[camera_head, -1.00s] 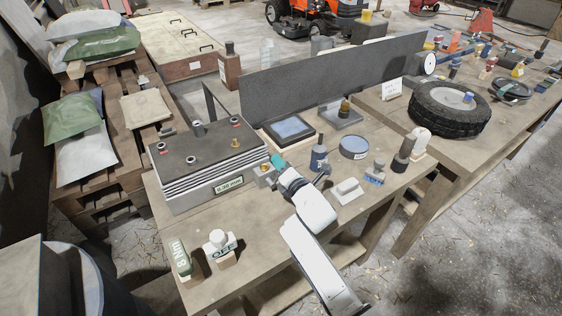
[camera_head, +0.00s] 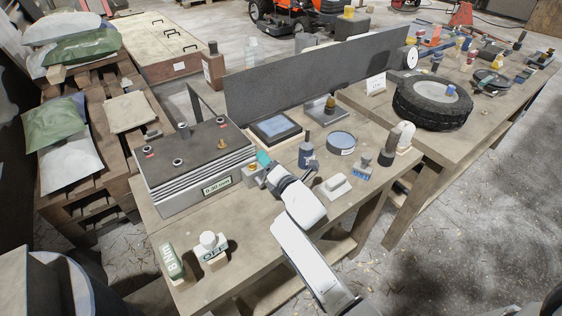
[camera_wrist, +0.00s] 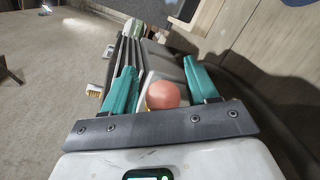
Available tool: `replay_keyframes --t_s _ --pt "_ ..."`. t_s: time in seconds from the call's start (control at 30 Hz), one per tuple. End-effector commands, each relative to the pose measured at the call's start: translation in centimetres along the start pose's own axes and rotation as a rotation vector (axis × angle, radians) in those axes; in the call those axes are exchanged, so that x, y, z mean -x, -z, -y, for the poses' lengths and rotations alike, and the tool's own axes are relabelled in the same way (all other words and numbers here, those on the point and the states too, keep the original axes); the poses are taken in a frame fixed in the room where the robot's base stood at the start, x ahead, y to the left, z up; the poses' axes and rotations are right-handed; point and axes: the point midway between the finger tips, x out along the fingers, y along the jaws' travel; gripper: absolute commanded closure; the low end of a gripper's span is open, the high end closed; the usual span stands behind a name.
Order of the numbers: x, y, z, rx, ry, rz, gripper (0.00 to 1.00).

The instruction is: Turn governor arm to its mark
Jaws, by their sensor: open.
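The finned engine block (camera_head: 225,179) stands on the bench, with a label reading 0.30 mm on its side. A small grey and brass fitting (camera_head: 251,170) sits at its right end. My gripper (camera_head: 264,163) is beside this fitting, with its teal fingers pointing toward it. In the wrist view my gripper (camera_wrist: 160,78) is open.
A long dark panel (camera_head: 310,78) stands behind.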

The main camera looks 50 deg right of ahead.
Motion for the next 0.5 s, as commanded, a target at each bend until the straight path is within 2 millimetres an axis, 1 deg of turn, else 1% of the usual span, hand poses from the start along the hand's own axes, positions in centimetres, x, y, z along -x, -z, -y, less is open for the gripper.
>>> replay_keyframes --t_s 0.03,0.23,0.37,0.5 --pt "0.1 -0.5 -0.7 -0.001 -0.001 0.001 0.42" --pt "0.8 -2.1 -3.0 -0.002 0.001 0.000 0.42" --pt "2.6 -3.0 -4.1 -0.002 0.001 0.000 0.42" --pt "4.9 -4.2 -5.8 -0.002 -0.001 -0.001 0.42"
